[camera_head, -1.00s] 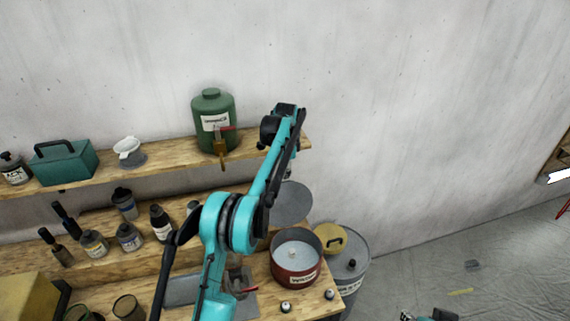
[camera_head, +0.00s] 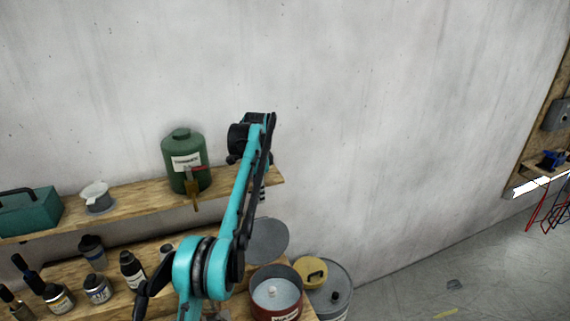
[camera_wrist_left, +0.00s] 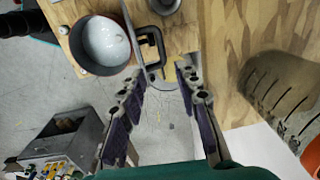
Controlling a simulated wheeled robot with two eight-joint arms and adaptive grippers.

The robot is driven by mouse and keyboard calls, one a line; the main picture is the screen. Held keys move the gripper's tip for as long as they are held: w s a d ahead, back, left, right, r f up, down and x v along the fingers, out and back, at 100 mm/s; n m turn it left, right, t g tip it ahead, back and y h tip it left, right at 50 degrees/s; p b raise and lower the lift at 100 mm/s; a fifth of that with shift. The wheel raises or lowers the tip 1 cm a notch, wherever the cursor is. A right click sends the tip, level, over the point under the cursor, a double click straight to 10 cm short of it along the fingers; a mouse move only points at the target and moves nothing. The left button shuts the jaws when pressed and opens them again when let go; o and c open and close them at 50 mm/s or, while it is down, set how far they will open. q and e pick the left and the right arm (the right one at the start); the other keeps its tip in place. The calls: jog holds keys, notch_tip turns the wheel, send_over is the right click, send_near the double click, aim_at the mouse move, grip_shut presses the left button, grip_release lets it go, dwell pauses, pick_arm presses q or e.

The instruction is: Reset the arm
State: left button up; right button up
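My left arm (camera_head: 238,195) rises in teal and black from the bottom of the head view, bent at a large elbow joint, in front of the shelves. Its upper end is beside the green tank (camera_head: 185,163), to the tank's right. The fingers of my left gripper cannot be made out in the head view. In the left wrist view my left gripper (camera_wrist_left: 160,76) has its two dark fingers spread, with nothing between them. My right arm and gripper are not in view.

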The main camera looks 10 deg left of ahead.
pick_arm(q)
jog(key=s+d+f+n+t+b, duration=0.25)
jog(key=s+b, duration=0.35)
jog(key=s, duration=0.4)
jog(key=s+d+f+n+t+b, duration=0.1)
jog(key=s+d+f+n+b, duration=0.25)
jog(key=s+b, duration=0.4)
jog(key=s+d+f+n+t+b, duration=0.2)
jog(key=s+f+n+b, duration=0.3)
jog(key=s+f, duration=1.6)
jog(key=shift+s+t+b, duration=0.25)
jog(key=shift+t+b, duration=0.3)
jog(key=shift+b, duration=0.3)
jog(key=shift+a, duration=0.1)
